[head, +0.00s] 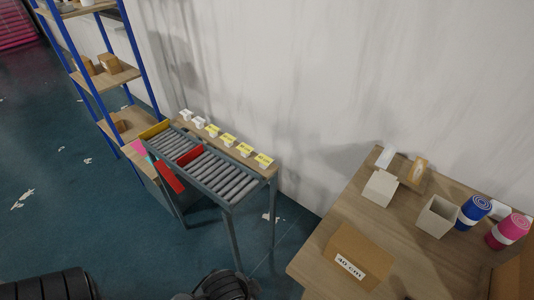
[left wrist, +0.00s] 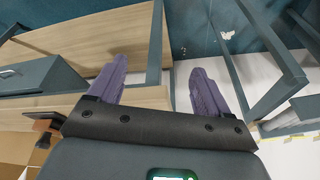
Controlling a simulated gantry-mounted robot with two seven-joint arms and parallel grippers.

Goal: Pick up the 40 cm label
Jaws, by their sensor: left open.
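A row of small label stands runs along the wooden ledge behind the roller conveyor in the head view. The nearer ones are yellow, such as the yellow label (head: 263,159); the farther ones are whiter, such as the white label (head: 185,115). Their print is too small to read, so I cannot tell which is the 40 cm one. A white label (head: 350,266) with black print, perhaps starting with 40, is on a cardboard box (head: 372,253) on the right table. My left gripper (left wrist: 163,85) has its two purple fingers apart with nothing between them. My right gripper is not seen.
The right table (head: 327,229) also holds open boxes (head: 437,217), a blue roll (head: 474,210) and a pink roll (head: 509,231). A blue-framed shelf (head: 107,78) stands at the back left. Floor is open at left.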

